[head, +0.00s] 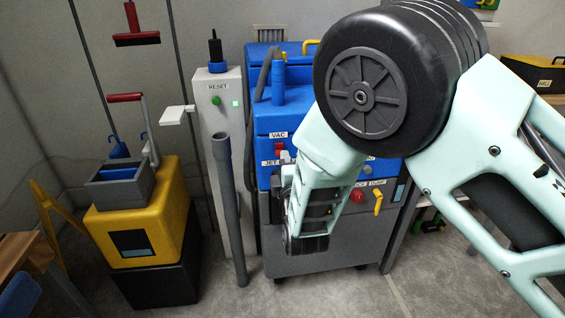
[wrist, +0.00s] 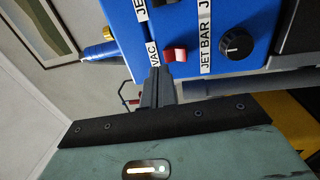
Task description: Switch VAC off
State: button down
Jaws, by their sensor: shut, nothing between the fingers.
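The blue machine (head: 262,122) stands in the middle of the head view. Its VAC label (head: 279,135) is on the front, with a red switch (head: 279,147) just below. In the wrist view, the VAC label (wrist: 153,55) lies left of the red rocker switch (wrist: 176,55), which shows a paler part at its right end. My gripper (wrist: 158,78) is shut and empty. Its fingertips appear beside the label and just left of the switch; whether they touch the panel or switch I cannot tell. In the head view my wrist covers part of the panel.
A black knob (wrist: 236,44) by the JET BAR label is right of the switch. A grey post with a green RESET button (head: 215,100), a grey pipe (head: 229,205) and a yellow mop bucket (head: 150,225) stand left. A red knob (head: 356,196) and yellow valve (head: 378,201) are lower right.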

jog(key=s+d+r, duration=0.2)
jog(key=s, duration=0.7)
jog(key=shift+p, duration=0.45)
jog(key=shift+w, duration=0.1)
jog(key=s+d+r+m+g+h, duration=0.1)
jog(key=s+d+m+g+h, duration=0.1)
jog(key=s+d+m+g, duration=0.85)
jog(key=s+d+r+m+g+h, duration=0.15)
jog(key=s+d+g, duration=0.25)
jog(key=s+g, duration=0.75)
jog(key=s+d+r+m+t+p, duration=0.1)
jog(key=s+r+t+p, duration=0.2)
jog(key=r+p, duration=1.6)
jog(key=shift+s+r, duration=0.5)
jog(key=shift+s, duration=0.15)
